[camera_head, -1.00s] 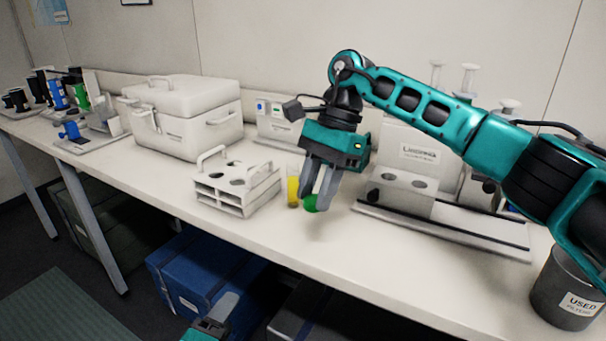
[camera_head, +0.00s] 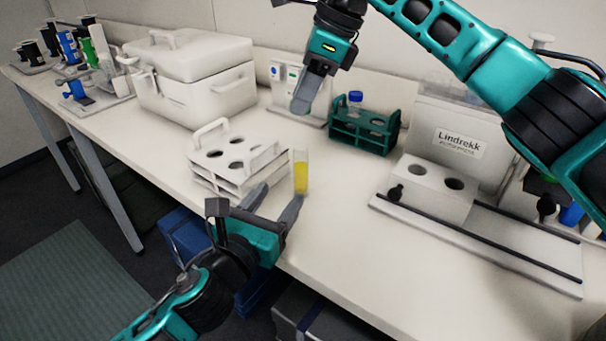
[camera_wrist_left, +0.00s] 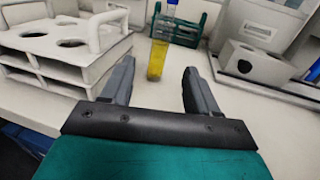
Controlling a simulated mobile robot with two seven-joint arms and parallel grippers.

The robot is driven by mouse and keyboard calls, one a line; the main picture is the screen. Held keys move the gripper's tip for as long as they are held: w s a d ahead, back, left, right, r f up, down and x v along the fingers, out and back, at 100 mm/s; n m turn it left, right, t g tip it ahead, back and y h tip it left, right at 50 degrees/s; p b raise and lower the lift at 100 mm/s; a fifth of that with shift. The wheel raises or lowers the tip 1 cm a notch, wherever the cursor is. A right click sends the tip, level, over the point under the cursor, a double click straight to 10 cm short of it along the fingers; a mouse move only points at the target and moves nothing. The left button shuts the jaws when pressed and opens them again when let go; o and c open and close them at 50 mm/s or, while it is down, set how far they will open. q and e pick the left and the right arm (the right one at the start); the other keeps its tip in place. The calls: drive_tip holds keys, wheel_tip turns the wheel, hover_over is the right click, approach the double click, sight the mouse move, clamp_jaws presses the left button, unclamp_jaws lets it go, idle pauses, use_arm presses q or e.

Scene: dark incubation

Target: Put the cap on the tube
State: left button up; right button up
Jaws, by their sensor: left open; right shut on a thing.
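The clear tube with yellow contents (camera_head: 301,178) stands upright on the bench, uncapped. It also shows upright in the left wrist view (camera_wrist_left: 157,60). My left gripper (camera_head: 279,197) is open and empty, its fingers pointing at the tube. In the left wrist view the left gripper (camera_wrist_left: 158,72) has the tube centred just beyond its fingertips, with no contact visible. My right gripper (camera_head: 303,103) is raised above the bench, behind the tube. It is shut on the green cap, which its fingers hide now.
A white rack (camera_head: 235,165) stands close left of the tube. A teal rack (camera_head: 365,132) with a blue-capped tube (camera_head: 355,102) stands behind. A white block with holes (camera_head: 432,188) is at the right. A cool box (camera_head: 190,80) stands back left. The bench front is clear.

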sight(304, 163)
use_arm(q)
drive_tip(key=x, duration=1.2)
clamp_jaws()
idle(0.6)
